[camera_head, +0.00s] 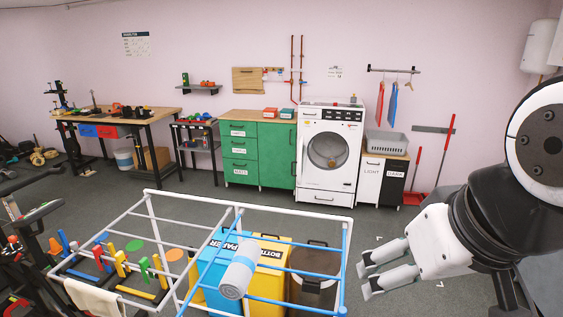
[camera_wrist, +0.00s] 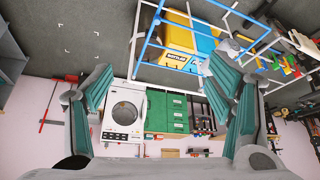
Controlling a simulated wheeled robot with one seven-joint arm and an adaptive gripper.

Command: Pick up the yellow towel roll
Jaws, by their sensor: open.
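I see no yellow towel roll. A rolled towel, pale grey with a lighter band, (camera_head: 238,272) lies tilted across the blue bars of a white and blue drying rack (camera_head: 318,212). A grey shape that may be this roll shows at the upper right of the wrist view, partly behind a finger. My gripper (camera_head: 366,277) is open and empty, to the right of the rack and of the roll. In the wrist view its two fingers (camera_wrist: 160,92) are spread wide with nothing between them close by.
Under the rack stand a blue bin, a yellow bin (camera_head: 270,262) and a dark brown bin (camera_head: 315,290). A white cloth (camera_head: 95,298) hangs at the rack's front left. A washer (camera_head: 329,155) and green cabinets (camera_head: 276,153) line the back wall. The floor between is clear.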

